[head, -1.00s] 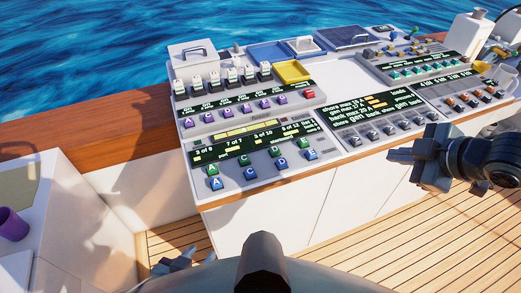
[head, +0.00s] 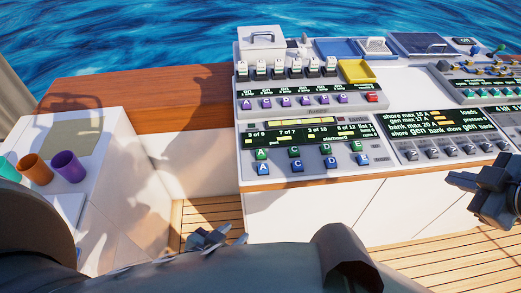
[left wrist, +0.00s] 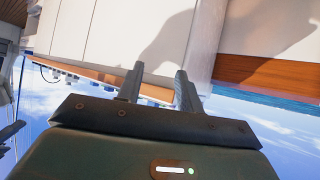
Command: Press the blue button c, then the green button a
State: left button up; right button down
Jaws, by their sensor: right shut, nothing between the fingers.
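The button panel is on the sloped console. The blue button c (head: 297,167) is in its front row, right of a blue button marked A. The green button a (head: 262,154) is at the left end of the row behind. Both look uncovered. My left gripper (head: 214,238) is low, in front of and below the console, left of the buttons and apart from them. In the left wrist view its two fingers (left wrist: 158,88) stand apart with nothing between them. My right gripper (head: 474,182) is at the right edge, shut and empty, right of these buttons.
Other lettered green and blue buttons stand close beside these. Purple buttons and a red one (head: 372,97) are behind. A side counter (head: 112,190) holds orange (head: 36,168) and purple (head: 68,166) cups at left. The white console front (head: 300,215) drops to the wooden deck.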

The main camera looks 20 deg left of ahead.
pick_arm(q)
grip_shut()
dwell(1.6)
